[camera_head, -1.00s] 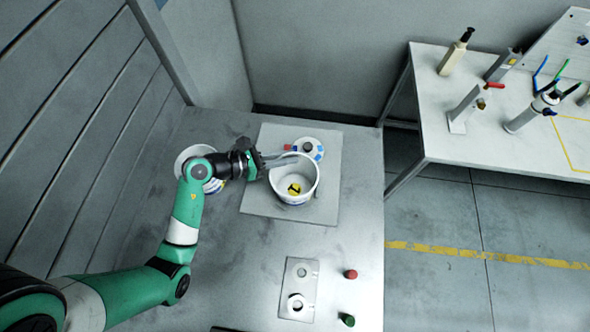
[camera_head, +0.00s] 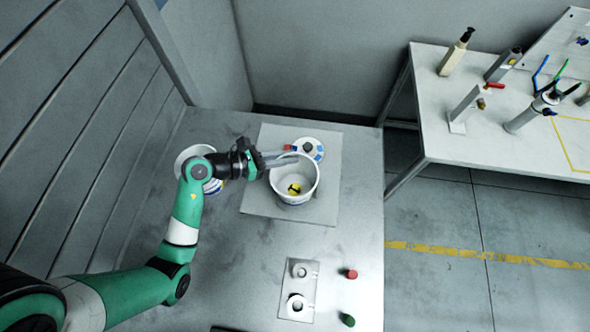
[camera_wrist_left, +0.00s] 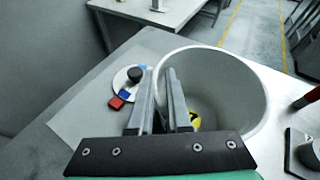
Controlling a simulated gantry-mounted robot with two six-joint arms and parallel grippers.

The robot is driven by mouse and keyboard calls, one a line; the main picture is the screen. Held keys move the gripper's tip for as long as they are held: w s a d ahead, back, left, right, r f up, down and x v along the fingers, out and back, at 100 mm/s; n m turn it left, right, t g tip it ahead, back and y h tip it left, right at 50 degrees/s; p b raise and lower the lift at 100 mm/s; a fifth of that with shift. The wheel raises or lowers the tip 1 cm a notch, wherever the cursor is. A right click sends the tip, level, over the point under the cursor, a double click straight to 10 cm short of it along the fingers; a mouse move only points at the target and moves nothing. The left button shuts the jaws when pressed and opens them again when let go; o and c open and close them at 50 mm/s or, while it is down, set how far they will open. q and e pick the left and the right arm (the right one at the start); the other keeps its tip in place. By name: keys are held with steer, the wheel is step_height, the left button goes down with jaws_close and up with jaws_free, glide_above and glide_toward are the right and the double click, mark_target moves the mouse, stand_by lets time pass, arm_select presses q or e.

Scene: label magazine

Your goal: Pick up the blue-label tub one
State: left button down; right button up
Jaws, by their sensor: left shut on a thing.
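A white open tub (camera_head: 308,183) stands on the grey mat, with a yellow mark or piece at its bottom inside. Blue shows low on its outside; the label cannot be read. My left gripper (camera_head: 288,160) is at the tub's left rim and shut on its wall. In the left wrist view, the fingers (camera_wrist_left: 162,100) lie either side of the rim of the tub (camera_wrist_left: 240,75). A second white tub (camera_head: 190,153) stands to the left, partly hidden by my left arm, with some blue and yellow low on it. My right gripper is not in view.
A white round disc (camera_head: 311,145) with blue and red pieces sits behind the tub on the mat (camera_head: 260,203). A small panel (camera_head: 299,287) with two round fittings, a red button (camera_head: 351,274) and a green button (camera_head: 347,320) are in front. A side table (camera_head: 440,110) stands right.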

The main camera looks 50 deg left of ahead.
arm_select(q)
steer(key=shift+r+p, duration=0.3)
steer(key=shift+r, duration=0.3)
steer(key=s+d+r+p, duration=0.6)
steer(key=s+d+r, duration=0.1)
steer(key=d+r, duration=0.4)
steer(key=shift+s+d+r, duration=0.35)
steer(key=shift+d+r, duration=0.05)
steer(key=shift+r, duration=0.1)
